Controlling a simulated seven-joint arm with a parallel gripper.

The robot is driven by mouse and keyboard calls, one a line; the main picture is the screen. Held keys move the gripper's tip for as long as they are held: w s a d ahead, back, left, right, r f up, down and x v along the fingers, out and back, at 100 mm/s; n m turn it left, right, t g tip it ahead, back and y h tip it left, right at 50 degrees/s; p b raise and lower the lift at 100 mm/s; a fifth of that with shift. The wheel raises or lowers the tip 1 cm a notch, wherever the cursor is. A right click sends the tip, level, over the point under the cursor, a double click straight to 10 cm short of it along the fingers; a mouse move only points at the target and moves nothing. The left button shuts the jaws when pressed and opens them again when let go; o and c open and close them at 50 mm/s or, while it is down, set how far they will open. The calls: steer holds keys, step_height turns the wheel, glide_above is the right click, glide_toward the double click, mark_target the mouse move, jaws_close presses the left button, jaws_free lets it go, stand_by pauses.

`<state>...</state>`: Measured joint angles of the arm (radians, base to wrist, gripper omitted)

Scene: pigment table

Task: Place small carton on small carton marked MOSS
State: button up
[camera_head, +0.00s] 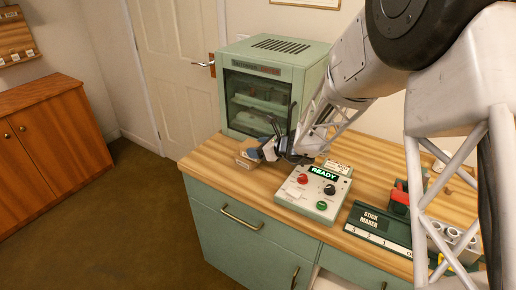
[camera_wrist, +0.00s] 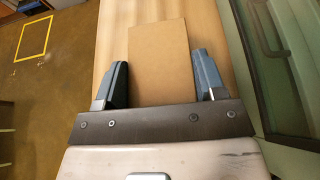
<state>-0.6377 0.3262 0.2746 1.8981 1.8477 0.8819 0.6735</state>
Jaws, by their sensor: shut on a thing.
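A small brown carton (camera_head: 246,155) is at the left end of the worktop in the head view, partly hidden by my gripper (camera_head: 266,150). In the wrist view a plain brown carton face (camera_wrist: 158,55) lies between the two fingers of my gripper (camera_wrist: 160,85), which is shut on it. I cannot tell whether the carton touches the worktop or something beneath it. No MOSS marking can be read in either view, and I cannot tell a second carton apart.
A green cabinet (camera_head: 270,48) with a glass door stands close behind my gripper. A control box (camera_head: 313,190) reading READY and a green STICK MAKER unit (camera_head: 378,228) stand to the right on the wooden worktop (camera_head: 207,157). The worktop's left edge is near the carton.

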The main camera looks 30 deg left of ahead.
steer(key=shift+f, duration=0.15)
steer(key=o, duration=1)
steer(key=shift+v, duration=6.05)
steer(key=s+d+r+n+h, duration=0.1)
steer(key=s+d+r+n, duration=0.25)
steer(key=d, duration=0.35)
steer(key=s+d+r+n+h, duration=0.1)
steer(key=s+d+r+n, duration=0.1)
steer(key=d+r, duration=0.4)
steer(key=s+d+r+n+t+h, duration=0.1)
steer(key=s+d+n+h, duration=0.3)
steer(key=s+d, duration=0.4)
steer(key=s+d+r+n+h, duration=0.1)
steer(key=s+d+n+h, duration=0.2)
steer(key=s+d, duration=0.6)
steer(key=s+d+r+n+t+h, duration=0.1)
steer(key=s+d+n+h, duration=0.3)
steer(key=d, duration=1.6)
steer(key=shift+s+d+r+n+t+h, duration=0.1)
steer(key=shift+s+r+n, duration=0.1)
steer(key=shift+s, duration=0.55)
steer(key=shift+s+d+r+n+t+h, duration=0.1)
steer(key=shift+s+r+n, duration=0.15)
steer(key=shift+s, duration=0.5)
steer(key=shift+s+d+r+n+t+h, duration=0.1)
steer(key=shift+s+r+n, duration=0.1)
steer(key=shift+s, duration=0.55)
